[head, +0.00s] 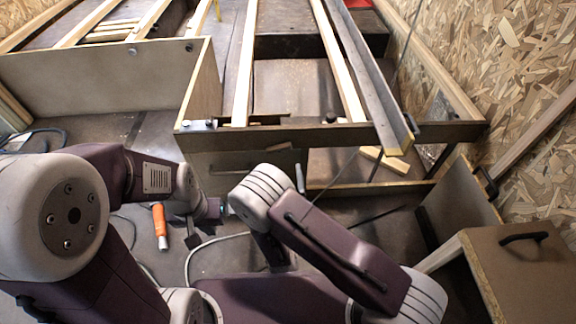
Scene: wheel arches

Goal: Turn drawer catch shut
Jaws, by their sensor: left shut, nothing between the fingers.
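My left gripper (214,208) shows at the end of the left arm, small and partly covered by the pale joint of my right arm. It is shut and empty, in front of and below the wooden bed frame. A drawer-like panel (232,163) sits under the frame's front rail, just beyond the gripper. A small pale upright piece (299,178) stands at the panel's right end; I cannot tell if it is the catch or how it is turned. Contact between gripper and panel cannot be made out. My right gripper is not in view.
An orange-handled tool (160,227) and a grey cable (215,239) lie on the floor near the left arm. A wooden box with a black handle (524,238) stands at the right. The slatted frame's front rail (330,133) crosses above. My right arm fills the lower middle.

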